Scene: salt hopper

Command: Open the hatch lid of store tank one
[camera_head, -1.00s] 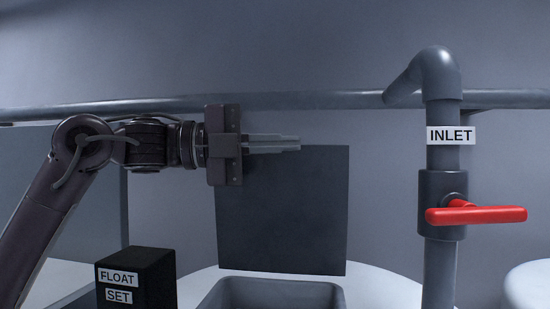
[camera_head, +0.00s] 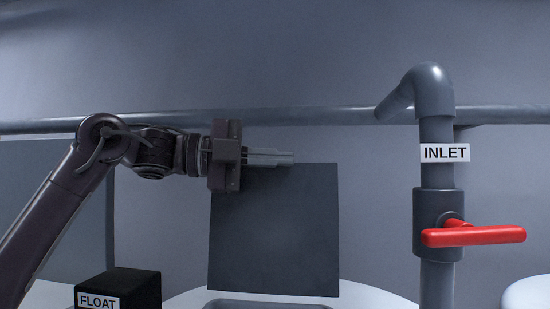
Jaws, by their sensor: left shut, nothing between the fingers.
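A dark square panel, which looks like the hatch lid (camera_head: 274,240), stands upright at the back of a grey hatch opening. The grey rim (camera_head: 265,303) of that opening shows only at the bottom edge of the view. It sits on a white round tank top (camera_head: 375,296). No tank number is readable. My left gripper (camera_head: 290,159) is shut and empty, its fingers pointing right along the lid's top edge. Its body overlaps the lid's upper left corner in the picture; I cannot tell whether it touches. My right gripper is not in view.
A grey inlet pipe (camera_head: 436,282) with an INLET label (camera_head: 445,153) and a red valve handle (camera_head: 473,236) stands to the right. A horizontal pipe (camera_head: 330,116) runs along the wall behind. A black FLOAT box (camera_head: 133,288) is at lower left. Another white tank (camera_head: 530,294) is at far right.

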